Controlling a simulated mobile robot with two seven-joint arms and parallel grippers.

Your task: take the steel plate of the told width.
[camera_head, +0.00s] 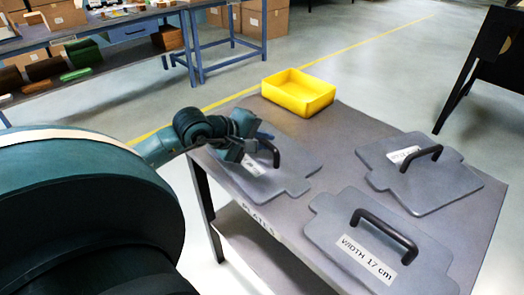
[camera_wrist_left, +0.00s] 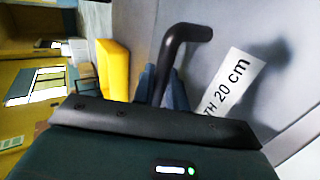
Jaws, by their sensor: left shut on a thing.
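Three grey steel plates with black handles are on the table. My left gripper (camera_head: 262,143) is shut on the handle (camera_head: 277,153) of the left plate (camera_head: 292,171). In the left wrist view the fingers (camera_wrist_left: 160,86) close around that handle (camera_wrist_left: 172,50), and the label (camera_wrist_left: 231,82) beside it reads "TH 20 cm", its start hidden. This plate looks flat on or close to the table; I cannot tell which. The near plate (camera_head: 335,225) has a label reading "WIDTH 17 cm". The right plate (camera_head: 440,185) has a label partly hidden by its handle. My right gripper is out of view.
The grey table (camera_head: 345,125), marked "PLATES", has a yellow tray (camera_head: 298,92) at its far left corner. A blue shelf bench (camera_head: 115,55) with rolls and cartons stands behind at left. A dark stand (camera_head: 480,60) is at far right. The floor between is clear.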

